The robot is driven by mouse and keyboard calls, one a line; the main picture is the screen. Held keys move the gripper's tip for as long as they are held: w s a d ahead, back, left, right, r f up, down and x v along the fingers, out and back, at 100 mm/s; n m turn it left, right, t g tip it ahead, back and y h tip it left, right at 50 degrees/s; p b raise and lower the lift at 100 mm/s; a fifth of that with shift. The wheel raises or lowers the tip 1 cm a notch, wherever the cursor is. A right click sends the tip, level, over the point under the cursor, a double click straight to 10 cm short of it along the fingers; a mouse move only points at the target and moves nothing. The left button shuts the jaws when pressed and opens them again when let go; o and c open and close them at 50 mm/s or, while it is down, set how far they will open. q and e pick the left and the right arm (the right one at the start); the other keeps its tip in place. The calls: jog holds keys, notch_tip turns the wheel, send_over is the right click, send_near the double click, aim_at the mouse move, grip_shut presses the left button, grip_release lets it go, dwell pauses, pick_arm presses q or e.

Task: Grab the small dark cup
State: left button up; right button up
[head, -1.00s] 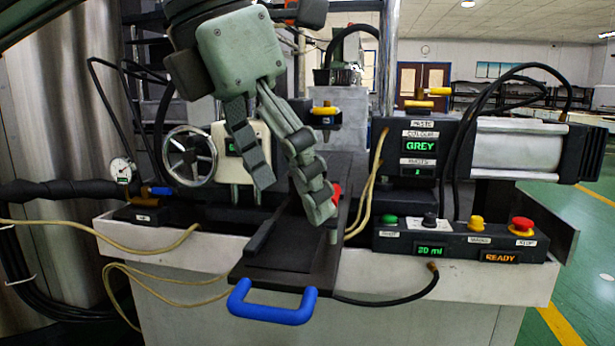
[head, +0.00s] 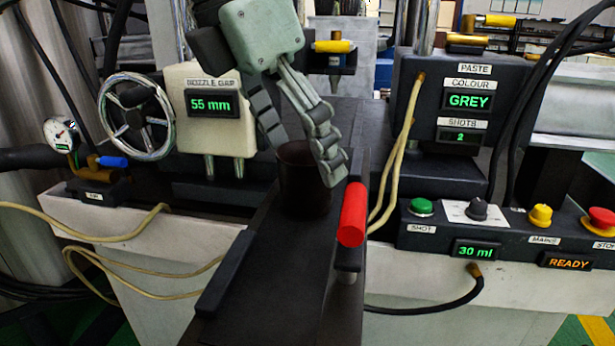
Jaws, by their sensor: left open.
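The small dark cup (head: 303,190) is a dark brown cylinder standing upright on the black slide plate (head: 275,265) in the middle of the head view. My left gripper (head: 302,165) comes down from above with its fingers apart, one on each side of the cup's upper part. The right finger overlaps the cup's right edge in the picture; I cannot tell whether either finger touches it. My right gripper is not in view.
A red handle (head: 353,214) stands just right of the cup. A nozzle (head: 335,60) with a yellow lever is behind. A handwheel (head: 135,115) and a nozzle gap display (head: 213,104) reading 55 mm are left. A button panel (head: 500,238) is right.

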pick_arm(q)
jog(key=shift+x, duration=1.55)
jog(key=shift+w+r, duration=0.1)
jog(key=shift+w, duration=0.05)
jog(key=c, duration=1.3)
